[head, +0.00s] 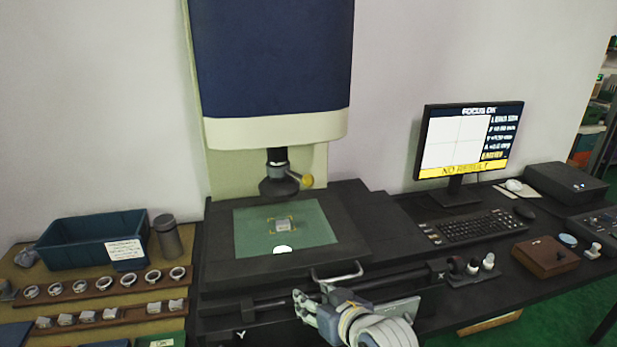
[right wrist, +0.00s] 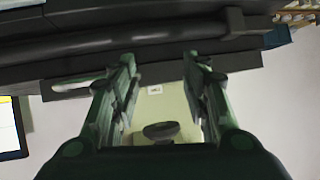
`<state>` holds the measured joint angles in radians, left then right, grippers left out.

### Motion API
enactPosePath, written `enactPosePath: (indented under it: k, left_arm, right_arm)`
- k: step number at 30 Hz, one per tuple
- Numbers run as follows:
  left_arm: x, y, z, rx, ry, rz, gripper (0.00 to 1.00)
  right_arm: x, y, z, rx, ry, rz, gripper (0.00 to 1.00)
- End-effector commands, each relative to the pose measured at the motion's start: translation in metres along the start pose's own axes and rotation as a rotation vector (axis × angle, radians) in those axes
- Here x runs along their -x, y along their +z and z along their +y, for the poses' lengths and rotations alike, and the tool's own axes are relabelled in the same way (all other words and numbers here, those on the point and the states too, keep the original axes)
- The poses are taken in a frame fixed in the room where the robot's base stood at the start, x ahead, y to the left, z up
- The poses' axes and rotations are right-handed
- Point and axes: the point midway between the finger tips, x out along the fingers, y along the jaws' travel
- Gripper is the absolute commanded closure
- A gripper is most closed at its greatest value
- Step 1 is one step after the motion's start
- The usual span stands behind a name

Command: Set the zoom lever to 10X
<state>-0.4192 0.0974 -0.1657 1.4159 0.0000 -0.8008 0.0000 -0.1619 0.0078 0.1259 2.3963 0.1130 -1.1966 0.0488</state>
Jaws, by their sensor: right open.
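The zoom lever (head: 307,181) has a yellow round knob and sticks out to the right of the dark lens (head: 278,185) under the microscope head. My right gripper (head: 303,306) is open and empty at the front edge of the stage, well below and in front of the lever. In the right wrist view its two fingers (right wrist: 162,68) stand apart with nothing between them. A dark round part, likely the lens, shows beyond them in that view (right wrist: 161,130); I cannot make out the yellow knob there. Lever markings are too small to read. My left gripper is not in view.
The stage (head: 225,262) has a green plate (head: 255,238) with a small grey block (head: 283,225). A metal handle (head: 337,277) is close to my right gripper. The monitor (head: 467,140) reads "FOCUS OK" and "NO RESULT". A blue bin (head: 75,255) and rows of rings are left.

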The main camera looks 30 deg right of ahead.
Motion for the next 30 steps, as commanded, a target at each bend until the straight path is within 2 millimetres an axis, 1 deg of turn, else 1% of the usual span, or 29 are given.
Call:
enactPosePath:
  k: [1,3,5,6,8,9,12,15,18,21,23,26,30]
  left_arm:
    - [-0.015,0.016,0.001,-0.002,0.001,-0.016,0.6]
    - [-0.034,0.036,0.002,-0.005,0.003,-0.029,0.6]
    - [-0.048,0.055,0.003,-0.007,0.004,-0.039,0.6]
    - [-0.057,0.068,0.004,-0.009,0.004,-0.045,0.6]
    - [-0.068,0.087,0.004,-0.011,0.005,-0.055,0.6]
    - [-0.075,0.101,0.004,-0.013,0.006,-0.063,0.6]
    - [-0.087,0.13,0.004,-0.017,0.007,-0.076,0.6]
    - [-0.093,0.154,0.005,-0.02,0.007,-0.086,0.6]
    - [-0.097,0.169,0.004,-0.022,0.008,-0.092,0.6]
    - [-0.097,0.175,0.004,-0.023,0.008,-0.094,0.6]
    - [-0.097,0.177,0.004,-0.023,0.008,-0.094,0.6]
    - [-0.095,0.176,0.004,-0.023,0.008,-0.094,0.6]
    - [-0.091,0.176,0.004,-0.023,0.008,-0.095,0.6]
  right_arm:
    - [-0.002,-0.021,0.003,-0.021,0.001,0.053,0.57]
    - [-0.002,-0.047,0.007,-0.051,0.003,0.125,0.57]
    - [-0.001,-0.069,0.011,-0.078,0.003,0.186,0.57]
    - [0.0,-0.084,0.014,-0.095,0.003,0.227,0.57]
    - [0.002,-0.106,0.019,-0.12,0.004,0.287,0.57]
    - [0.004,-0.119,0.022,-0.137,0.004,0.325,0.57]
    - [0.011,-0.15,0.029,-0.175,0.002,0.413,0.57]
    - [0.018,-0.172,0.036,-0.204,0.002,0.479,0.57]
    - [0.022,-0.186,0.04,-0.223,0.001,0.521,0.57]
    - [0.024,-0.192,0.042,-0.232,0.001,0.54,0.57]
    - [0.022,-0.195,0.042,-0.234,0.001,0.544,0.57]
    - [0.016,-0.199,0.043,-0.234,0.0,0.545,0.57]
    - [-0.001,-0.21,0.044,-0.234,0.0,0.543,0.57]
